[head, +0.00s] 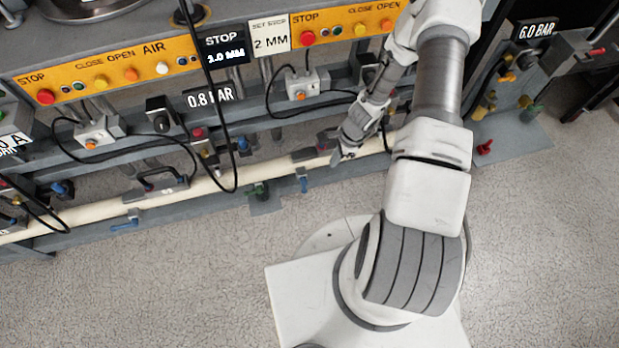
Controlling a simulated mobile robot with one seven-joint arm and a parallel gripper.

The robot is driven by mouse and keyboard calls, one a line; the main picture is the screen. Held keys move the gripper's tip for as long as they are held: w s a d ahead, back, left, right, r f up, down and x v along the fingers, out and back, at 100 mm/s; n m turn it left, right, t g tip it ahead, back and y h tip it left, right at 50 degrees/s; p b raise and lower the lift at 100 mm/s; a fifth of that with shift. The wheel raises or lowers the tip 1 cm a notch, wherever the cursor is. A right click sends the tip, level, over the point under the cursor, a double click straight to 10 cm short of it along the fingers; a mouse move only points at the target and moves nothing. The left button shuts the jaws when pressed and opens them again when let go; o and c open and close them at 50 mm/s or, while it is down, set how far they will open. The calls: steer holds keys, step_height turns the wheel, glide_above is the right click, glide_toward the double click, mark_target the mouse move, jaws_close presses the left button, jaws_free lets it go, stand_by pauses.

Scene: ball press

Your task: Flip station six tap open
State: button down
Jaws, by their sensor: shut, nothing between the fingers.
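My arm reaches from the lower right toward the cream pipe (215,184) along the front of the machine line. My gripper (339,158) is shut and empty, close to the pipe, just right of a dark grey bracket (312,153). A small blue lever (303,182) hangs below the pipe to the left of the gripper, apart from it. Another blue lever (125,225) sits below the pipe farther left. I cannot read a station number six, so I cannot tell which tap belongs to it. Parts behind my arm are hidden.
Orange button panels (115,70) and black pressure signs (211,97) line the frame above. Black cables (233,165) loop down in front of the pipe. A red lever (485,147) sits low at right. The speckled floor in front is clear.

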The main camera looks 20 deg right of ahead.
mark_target(304, 186)
steer(key=f, duration=0.1)
steer(key=s, duration=0.1)
steer(key=f+m, duration=0.1)
steer(key=shift+s+a+f, duration=0.15)
steer(key=shift+a+f, duration=0.1)
steer(key=shift+f, duration=0.1)
steer(key=w+a+f+b, duration=0.1)
steer(key=a+f+b, duration=0.2)
steer(key=a+f, duration=0.3)
steer(key=shift+d+x, duration=0.25)
steer(key=shift+x, duration=1.55)
steer(key=shift+f+y, duration=0.15)
steer(key=shift+y, duration=0.15)
steer(key=shift+y+b, duration=0.4)
